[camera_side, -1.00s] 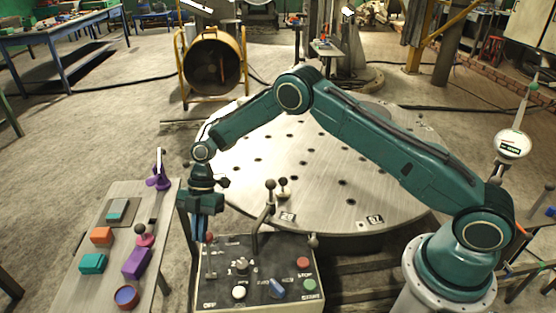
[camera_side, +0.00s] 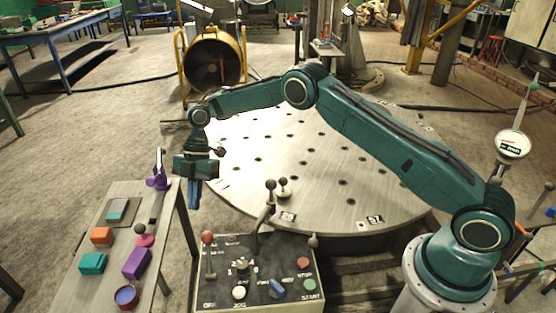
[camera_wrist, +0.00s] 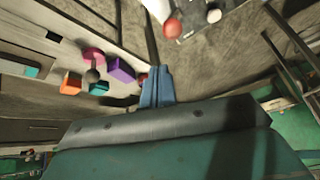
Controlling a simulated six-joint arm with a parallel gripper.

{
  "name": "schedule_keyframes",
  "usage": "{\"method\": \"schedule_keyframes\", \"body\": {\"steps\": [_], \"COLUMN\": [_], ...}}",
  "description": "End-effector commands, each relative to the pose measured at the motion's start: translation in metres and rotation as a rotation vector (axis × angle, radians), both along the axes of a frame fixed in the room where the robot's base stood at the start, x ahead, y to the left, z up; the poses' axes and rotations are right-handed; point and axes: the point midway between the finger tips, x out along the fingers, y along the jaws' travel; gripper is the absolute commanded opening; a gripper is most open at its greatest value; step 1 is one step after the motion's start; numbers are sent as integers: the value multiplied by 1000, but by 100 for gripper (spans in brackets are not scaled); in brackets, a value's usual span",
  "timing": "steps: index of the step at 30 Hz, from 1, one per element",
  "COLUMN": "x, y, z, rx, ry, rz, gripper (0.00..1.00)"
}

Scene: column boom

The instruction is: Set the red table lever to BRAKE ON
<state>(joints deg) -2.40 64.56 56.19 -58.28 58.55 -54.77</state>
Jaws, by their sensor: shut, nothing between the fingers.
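The red lever is at the left side of the black control panel (camera_side: 262,297). Its red knob (camera_side: 207,238) stands on a short stem near the panel's upper left corner, and the labels beside it are too small to read. In the wrist view the red knob (camera_wrist: 172,28) shows near the top, beyond the fingertips. My gripper (camera_side: 194,207) is shut and empty, above and slightly left of the knob and apart from it. Its blue fingers (camera_wrist: 158,72) are together in the wrist view.
A taller dark-knobbed lever (camera_side: 270,185) rises at the panel's back. The panel also has a white knob (camera_side: 239,292), a blue switch (camera_side: 277,288) and red and green buttons. A side table (camera_side: 118,243) with coloured blocks stands left. The round perforated plate (camera_side: 310,170) lies behind.

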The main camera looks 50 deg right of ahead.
Motion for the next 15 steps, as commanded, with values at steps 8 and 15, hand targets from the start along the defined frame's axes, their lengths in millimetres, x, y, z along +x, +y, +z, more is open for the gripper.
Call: {"method": "schedule_keyframes", "body": {"steps": [8,15], "x": [6,6], "y": [-9,-10], "z": [6,7], "rx": [-2,-3], "ry": [-1,-2], "rz": [-1,0], "gripper": [0,0]}}
